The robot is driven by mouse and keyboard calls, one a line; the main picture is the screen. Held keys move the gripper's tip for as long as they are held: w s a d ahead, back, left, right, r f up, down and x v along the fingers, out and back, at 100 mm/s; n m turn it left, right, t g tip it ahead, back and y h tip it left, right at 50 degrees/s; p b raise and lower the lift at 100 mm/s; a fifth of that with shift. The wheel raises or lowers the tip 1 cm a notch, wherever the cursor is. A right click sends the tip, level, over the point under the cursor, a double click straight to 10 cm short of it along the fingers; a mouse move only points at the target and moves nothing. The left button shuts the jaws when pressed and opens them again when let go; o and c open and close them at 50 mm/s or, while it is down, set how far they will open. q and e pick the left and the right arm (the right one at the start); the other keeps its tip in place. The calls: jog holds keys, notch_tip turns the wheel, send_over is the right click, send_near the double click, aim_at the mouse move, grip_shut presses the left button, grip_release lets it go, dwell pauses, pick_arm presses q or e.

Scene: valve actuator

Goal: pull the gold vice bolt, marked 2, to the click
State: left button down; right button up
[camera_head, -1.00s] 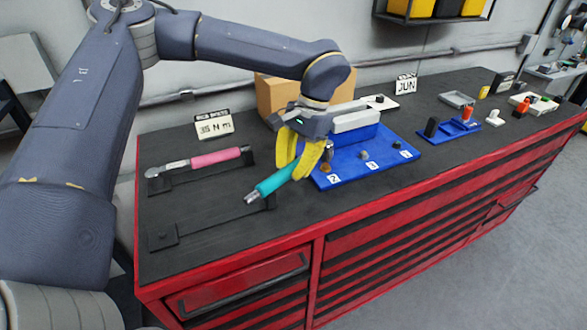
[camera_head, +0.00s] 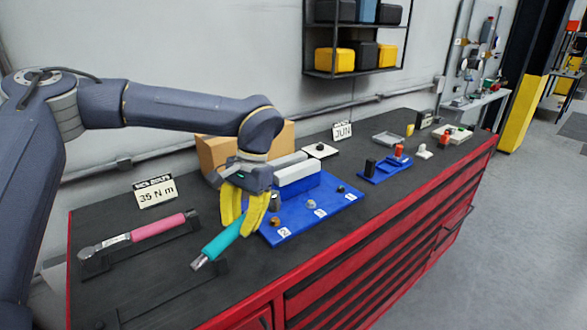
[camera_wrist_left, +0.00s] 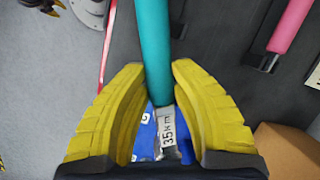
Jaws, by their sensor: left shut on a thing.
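The gold bolt (camera_head: 275,221) stands at the near left end of the blue board (camera_head: 330,207), behind a white label that seems to read 2. A grey bolt (camera_head: 311,204) and a dark bolt (camera_head: 340,189) follow to its right. My left gripper (camera_head: 243,215) is shut on the teal torque wrench (camera_head: 222,241), just left of the gold bolt. In the left wrist view the teal handle (camera_wrist_left: 154,50) runs between the yellow fingers; its silver part is marked 35 N m. The wrench's working end is hidden. A dark claw shape, apparently my right gripper (camera_wrist_left: 40,6), is cut off at the wrist view's edge.
A pink torque wrench (camera_head: 158,226) lies in a holder at the left. A cardboard box (camera_head: 215,150) stands behind my left gripper. A smaller blue stand (camera_head: 375,176) and a grey tray (camera_head: 388,139) are further right. The front right benchtop is clear.

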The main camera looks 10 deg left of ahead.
pick_arm(q)
jog(key=shift+s+d+f+n+h, duration=0.2)
jog(key=shift+s+d+f+n, duration=0.4)
jog(key=shift+s+n, duration=0.2)
jog(key=shift+s+d+f+n+h, duration=0.2)
jog(key=shift+s+d+f+n, duration=0.25)
jog(key=shift+s+d+n, duration=0.35)
jog(key=shift+w+a+f+m+y, duration=0.15)
jog(key=shift+w+a+m+y, duration=0.2)
jog(key=shift+w+y, duration=0.3)
jog(key=shift+w+a+f+m+y, duration=0.1)
jog(key=shift+w+m+y, duration=0.35)
jog(key=shift+w, duration=0.3)
jog(key=shift+f, duration=1.1)
dwell(0.4)
jog(key=shift+a, duration=0.1)
jog(key=shift+w+a+m+t, duration=0.3)
jog(key=shift+a+m+t, duration=0.1)
jog(key=shift+a+m, duration=0.4)
jog(key=shift+a+r, duration=0.15)
jog(key=shift+r, duration=0.3)
